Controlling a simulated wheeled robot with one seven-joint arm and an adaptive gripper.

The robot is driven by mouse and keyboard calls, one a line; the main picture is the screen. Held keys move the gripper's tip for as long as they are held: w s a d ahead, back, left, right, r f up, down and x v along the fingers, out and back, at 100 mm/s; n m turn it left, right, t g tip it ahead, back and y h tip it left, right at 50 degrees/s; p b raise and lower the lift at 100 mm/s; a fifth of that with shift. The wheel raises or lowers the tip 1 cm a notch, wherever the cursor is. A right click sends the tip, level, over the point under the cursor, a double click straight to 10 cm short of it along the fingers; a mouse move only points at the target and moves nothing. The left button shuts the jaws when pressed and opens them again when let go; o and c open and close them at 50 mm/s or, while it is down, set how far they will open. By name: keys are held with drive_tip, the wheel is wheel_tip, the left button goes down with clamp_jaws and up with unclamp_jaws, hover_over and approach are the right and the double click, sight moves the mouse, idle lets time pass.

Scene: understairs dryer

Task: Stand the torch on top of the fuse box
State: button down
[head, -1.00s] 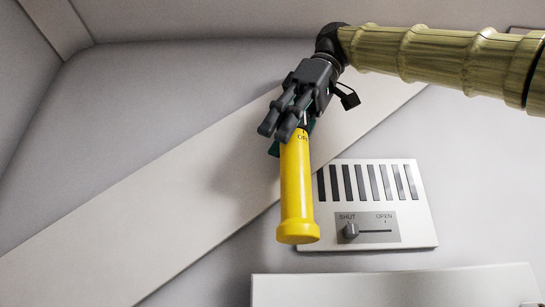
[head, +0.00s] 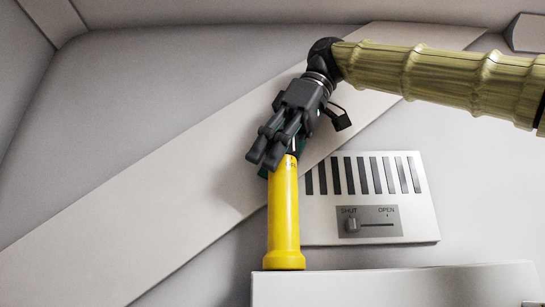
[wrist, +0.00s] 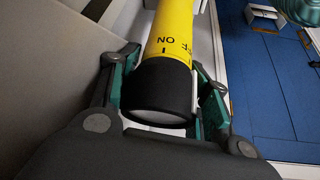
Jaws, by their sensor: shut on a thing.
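The yellow torch (head: 284,215) is upright in the head view, its wider yellow end down at the left end of the fuse box's top edge. The fuse box (head: 400,285) is the white box at the bottom of that view. I cannot tell whether the torch touches it. My gripper (head: 276,155) is shut on the torch's upper end. In the wrist view, my gripper's teal-padded fingers (wrist: 165,95) sit on both sides of the torch's black end (wrist: 160,92), and "NO" lettering shows on the yellow body.
A white vent panel (head: 420,220) with dark slats and a SHUT/OPEN slider (head: 352,225) is on the wall behind, right of the torch. A pale diagonal board (head: 130,235) crosses the wall. The wrist view shows a blue floor (wrist: 275,90) far below.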

drive_tip(key=shift+a+f, duration=0.1)
drive_tip(key=shift+a, duration=0.1)
drive_tip(key=c, duration=1)
unclamp_jaws()
drive_tip(key=shift+d, duration=0.15)
drive_tip(key=shift+v, duration=3.5)
drive_tip(key=shift+r, duration=0.25)
drive_tip(key=shift+s+d, duration=0.1)
